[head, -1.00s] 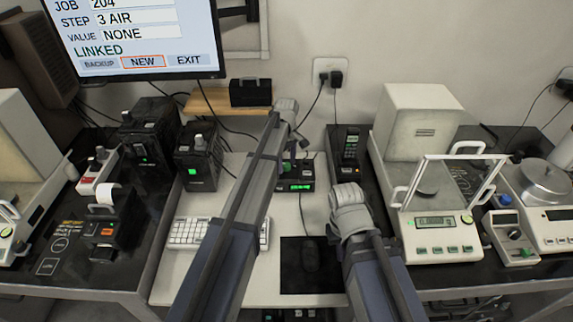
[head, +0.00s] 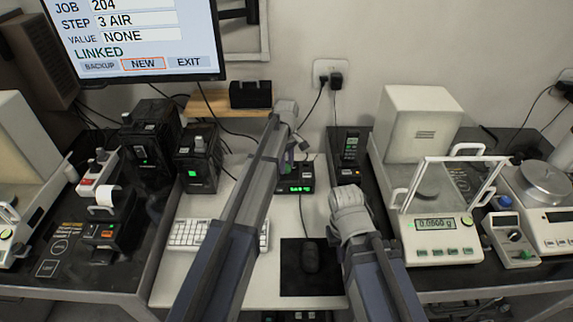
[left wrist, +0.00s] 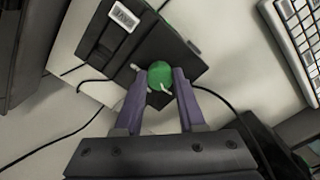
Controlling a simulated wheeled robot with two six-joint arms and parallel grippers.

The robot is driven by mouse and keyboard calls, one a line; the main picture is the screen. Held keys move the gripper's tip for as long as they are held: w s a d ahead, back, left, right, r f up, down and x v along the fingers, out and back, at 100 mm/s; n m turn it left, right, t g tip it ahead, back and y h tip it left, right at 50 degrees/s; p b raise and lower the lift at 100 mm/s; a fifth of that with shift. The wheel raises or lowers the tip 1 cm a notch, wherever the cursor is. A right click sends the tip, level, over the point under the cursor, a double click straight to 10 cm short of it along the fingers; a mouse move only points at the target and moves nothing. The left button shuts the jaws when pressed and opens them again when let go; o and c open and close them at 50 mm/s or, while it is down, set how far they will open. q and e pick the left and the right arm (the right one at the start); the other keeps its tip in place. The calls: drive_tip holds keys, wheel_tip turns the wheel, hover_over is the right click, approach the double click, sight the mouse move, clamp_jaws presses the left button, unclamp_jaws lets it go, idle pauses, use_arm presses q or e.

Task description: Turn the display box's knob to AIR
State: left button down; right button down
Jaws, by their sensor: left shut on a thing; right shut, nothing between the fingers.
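The display box (head: 296,187) is a small black box with a lit green readout, on the white middle table in the head view. Its top also shows in the left wrist view (left wrist: 150,38), with a small white plate whose lettering I cannot read surely. The round green knob (left wrist: 160,74) sits between the purple fingers of my left gripper (left wrist: 161,88), which is shut on it. A pale mark shows at the knob's lower edge. In the head view my left arm hides most of the knob. My right gripper (head: 348,197) is shut and empty, right of the box; its fingertips are hard to see.
The monitor (head: 140,40) reads STEP 3 AIR, VALUE NONE. A keyboard (head: 190,233) and a mouse (head: 310,260) lie in front of the box. A black device (head: 349,152) stands to its right, and a white balance (head: 435,225) farther right. Cables run behind.

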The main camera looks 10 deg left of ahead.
use_arm(q)
drive_tip(key=m, duration=0.5)
drive_tip(key=shift+m, duration=0.4)
drive_tip(key=m, duration=1.2)
drive_tip(key=shift+m, duration=0.3)
drive_tip(key=m, duration=0.5)
drive_tip(key=shift+m, duration=0.3)
drive_tip(key=c, duration=0.5)
unclamp_jaws()
